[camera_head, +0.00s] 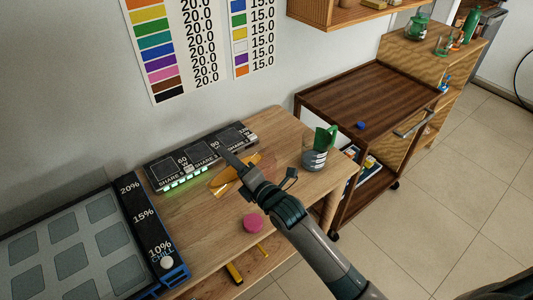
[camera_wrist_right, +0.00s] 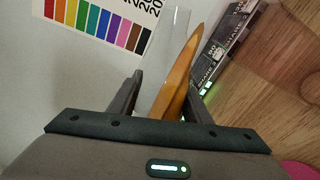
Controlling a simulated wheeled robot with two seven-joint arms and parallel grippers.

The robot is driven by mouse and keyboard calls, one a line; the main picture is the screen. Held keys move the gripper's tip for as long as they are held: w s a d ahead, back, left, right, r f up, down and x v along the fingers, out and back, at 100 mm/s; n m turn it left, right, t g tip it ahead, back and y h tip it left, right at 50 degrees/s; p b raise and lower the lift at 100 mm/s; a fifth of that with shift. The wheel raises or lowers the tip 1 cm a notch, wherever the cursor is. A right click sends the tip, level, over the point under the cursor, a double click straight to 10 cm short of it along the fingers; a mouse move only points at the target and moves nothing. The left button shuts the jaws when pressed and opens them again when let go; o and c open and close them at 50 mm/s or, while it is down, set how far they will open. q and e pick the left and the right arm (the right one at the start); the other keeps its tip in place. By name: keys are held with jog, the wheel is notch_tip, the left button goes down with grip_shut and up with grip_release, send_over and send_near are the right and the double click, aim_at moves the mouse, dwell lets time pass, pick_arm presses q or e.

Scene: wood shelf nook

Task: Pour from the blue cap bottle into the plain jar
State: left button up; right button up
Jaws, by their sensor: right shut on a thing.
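My right gripper (camera_head: 236,166) is shut on a clear vessel with amber contents (camera_wrist_right: 172,80), seen between the two fingers in the wrist view. It looks tilted, and amber also shows beside the gripper in the head view (camera_head: 222,181). I cannot see a blue cap on it; the gripper and arm hide part of it. A small blue round thing (camera_head: 361,125) lies on the dark cart top. A grey, banded jar-like container (camera_head: 314,160) stands upright on the table, right of my gripper, with a green piece at its top or behind it. I cannot tell if it is the plain jar. My left gripper is out of view.
A black panel with green lights (camera_head: 185,180) lies along the wall behind my gripper. A compartmented tray (camera_head: 75,250) is at the left. A pink round thing (camera_head: 253,223) sits near the table front. The dark cart (camera_head: 365,95) stands right of the wooden table (camera_head: 195,230).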

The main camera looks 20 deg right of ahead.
jog(key=shift+d+r+m, duration=0.2)
jog(key=shift+r+m, duration=0.4)
jog(key=shift+r, duration=0.1)
jog(key=shift+w+d+r+m+p, duration=0.1)
jog(key=shift+w+r+m+p, duration=0.05)
jog(key=shift+r+m+p, duration=1.65)
dwell(1.8)
jog(key=shift+w+d+r+m+y+p, duration=0.15)
jog(key=shift+r+m+p, duration=0.1)
jog(key=shift+m+p, duration=0.4)
jog(key=shift+d+r+m+y+p, duration=0.2)
jog(key=shift+m+p, duration=0.15)
jog(key=shift+p, duration=0.55)
dwell(1.2)
jog(key=f+n+b, duration=0.1)
jog(key=n+b, duration=0.1)
jog(key=f+n+b, duration=0.1)
jog(key=f+b, duration=0.1)
jog(key=a+f+n+b, duration=0.1)
jog(key=n+b, duration=0.1)
jog(key=shift+s+f+n, duration=0.25)
jog(key=shift+f+n, duration=0.05)
jog(key=shift+f, duration=0.05)
